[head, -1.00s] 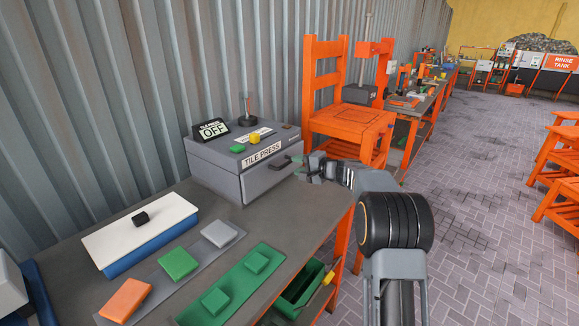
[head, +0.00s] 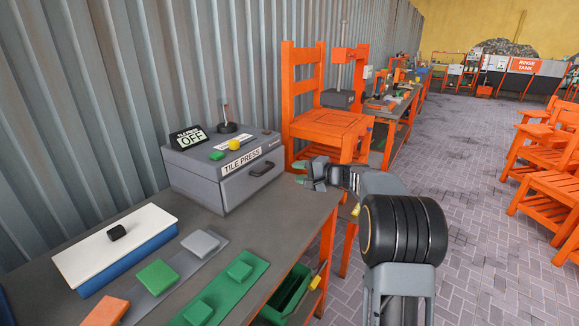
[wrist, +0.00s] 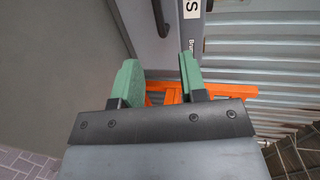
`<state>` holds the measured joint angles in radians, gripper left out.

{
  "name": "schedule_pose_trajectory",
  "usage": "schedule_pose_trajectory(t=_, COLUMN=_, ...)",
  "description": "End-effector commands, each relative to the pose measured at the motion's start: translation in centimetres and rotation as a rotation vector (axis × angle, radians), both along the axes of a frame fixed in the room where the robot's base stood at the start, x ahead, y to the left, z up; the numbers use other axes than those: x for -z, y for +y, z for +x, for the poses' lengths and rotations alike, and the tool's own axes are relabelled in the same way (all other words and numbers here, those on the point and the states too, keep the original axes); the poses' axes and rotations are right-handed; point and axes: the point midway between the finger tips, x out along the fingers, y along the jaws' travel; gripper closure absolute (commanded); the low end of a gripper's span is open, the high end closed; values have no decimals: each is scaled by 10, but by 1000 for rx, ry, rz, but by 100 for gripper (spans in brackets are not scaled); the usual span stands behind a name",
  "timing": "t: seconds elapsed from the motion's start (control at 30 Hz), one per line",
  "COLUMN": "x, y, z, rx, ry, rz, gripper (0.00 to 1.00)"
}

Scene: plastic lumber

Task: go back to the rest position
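My gripper (head: 299,173) is at the right of the grey tile press, beside the press's front right corner and above the table's right edge. In the wrist view my gripper (wrist: 160,75) shows two green fingers standing apart with nothing between them. My arm reaches forward from the lower right of the head view. The tile press (head: 205,182) stands on the table (head: 290,215) with its lid down and its sign (head: 188,139) reading OFF. Its dark handle (head: 262,170) is just left of my gripper, apart from it in the head view.
A white-topped blue block (head: 85,262), a grey tray strip and a green strip (head: 230,292) with coloured tiles lie on the table. A green bin (head: 290,292) is below its right side. An orange chair (head: 330,128) stands behind my gripper.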

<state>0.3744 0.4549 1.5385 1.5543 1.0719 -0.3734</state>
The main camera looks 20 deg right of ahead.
Motion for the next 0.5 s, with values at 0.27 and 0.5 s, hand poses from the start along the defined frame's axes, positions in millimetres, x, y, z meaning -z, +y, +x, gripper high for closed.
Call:
schedule_pose_trajectory(t=0.27, x=42, y=1, z=-15, rx=-16, ry=152, rz=-59, gripper=61)
schedule_pose_trajectory(t=0.5, x=80, y=34, z=-142, rx=-204, ry=482, rz=-494, gripper=61)
